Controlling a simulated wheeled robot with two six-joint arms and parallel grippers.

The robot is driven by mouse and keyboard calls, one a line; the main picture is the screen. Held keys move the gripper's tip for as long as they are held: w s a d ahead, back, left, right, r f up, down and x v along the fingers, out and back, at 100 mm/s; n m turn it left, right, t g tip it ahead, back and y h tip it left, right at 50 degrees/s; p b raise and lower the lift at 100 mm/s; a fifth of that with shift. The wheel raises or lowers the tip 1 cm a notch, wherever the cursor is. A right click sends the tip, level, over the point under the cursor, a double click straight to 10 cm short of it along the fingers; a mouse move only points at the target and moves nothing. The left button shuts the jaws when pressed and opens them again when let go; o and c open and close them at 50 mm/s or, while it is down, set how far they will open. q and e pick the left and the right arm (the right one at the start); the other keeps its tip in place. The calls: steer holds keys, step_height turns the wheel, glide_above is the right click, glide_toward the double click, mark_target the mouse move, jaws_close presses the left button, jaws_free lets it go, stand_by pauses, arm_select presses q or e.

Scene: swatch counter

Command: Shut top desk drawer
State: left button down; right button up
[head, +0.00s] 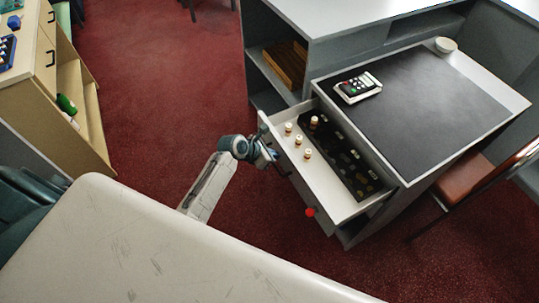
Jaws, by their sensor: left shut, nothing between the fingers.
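The top desk drawer (328,186) stands open, pulled out from the desk (514,101) toward the lower left. Inside lie a dark compartment tray (345,160) and several small light pegs or bottles with brownish bands (308,154). My left gripper (272,154) is shut and empty, at the outer side of the drawer front near its far left end. I cannot tell whether it touches the front. My right gripper is not in view.
A dark mat (425,110) with a calculator-like device (358,87) covers the desktop; a white bowl (445,45) sits behind. A brown chair (475,178) stands at right. A wooden cabinet (70,75) is at left. Red carpet (165,80) between is clear.

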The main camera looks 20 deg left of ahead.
arm_select(q)
steer(key=w+d, duration=0.2)
steer(key=w+d+p, duration=0.1)
steer(key=w+d, duration=0.1)
steer(key=w, duration=0.1)
steer(key=w+d, duration=0.2)
steer(key=w, duration=0.1)
steer(key=shift+w+d+r+p, duration=0.2)
steer(key=shift+d+p, duration=0.15)
steer(key=w+d+b, duration=0.1)
steer(key=w+d, duration=0.1)
steer(key=w, duration=0.1)
steer(key=w+d+b, duration=0.1)
steer(key=w+d, duration=0.2)
steer(key=w+d+b, duration=0.1)
steer(key=w+d, duration=0.1)
steer(key=w, duration=0.2)
steer(key=shift+d+f, duration=0.3)
steer(key=shift+w+d+b, duration=0.3)
steer(key=shift+w+d, duration=0.1)
steer(key=shift+w, duration=0.05)
steer(key=shift+w+d+r, duration=0.1)
steer(key=shift+r, duration=0.25)
